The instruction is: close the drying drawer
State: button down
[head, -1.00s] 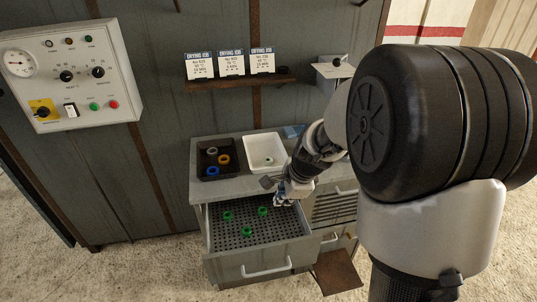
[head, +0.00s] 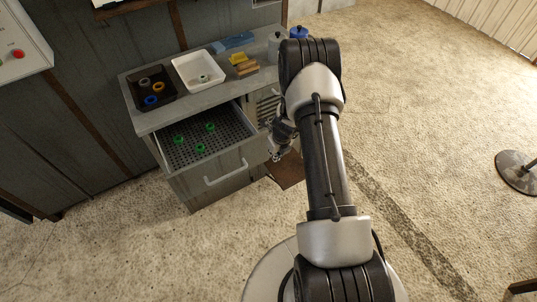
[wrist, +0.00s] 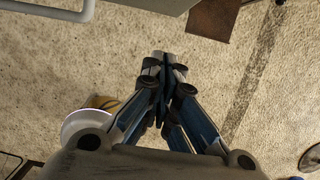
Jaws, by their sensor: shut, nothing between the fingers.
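The drying drawer (head: 218,160) stands pulled out of the grey cabinet in the head view. Its perforated floor (head: 186,150) holds several green rings (head: 210,127). A pale bar handle (head: 226,172) is on its front and also shows at the top left of the wrist view (wrist: 50,10). My gripper (head: 274,156) is to the right of the drawer front, apart from the handle. In the wrist view my gripper (wrist: 162,85) is shut and empty, with bare floor beneath it.
On the cabinet top (head: 190,105) are a black tray (head: 140,101) with coloured rings, a white tray (head: 179,63), and yellow and wooden blocks (head: 244,66). A brown panel (head: 286,170) is low beside the cabinet. The floor to the right is mostly open.

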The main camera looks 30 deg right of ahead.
jog(key=w+f, duration=0.5)
jog(key=shift+w+a+f+b, duration=0.15)
jog(key=shift+f+b, duration=0.05)
jog(key=shift+b, duration=0.15)
dwell(0.4)
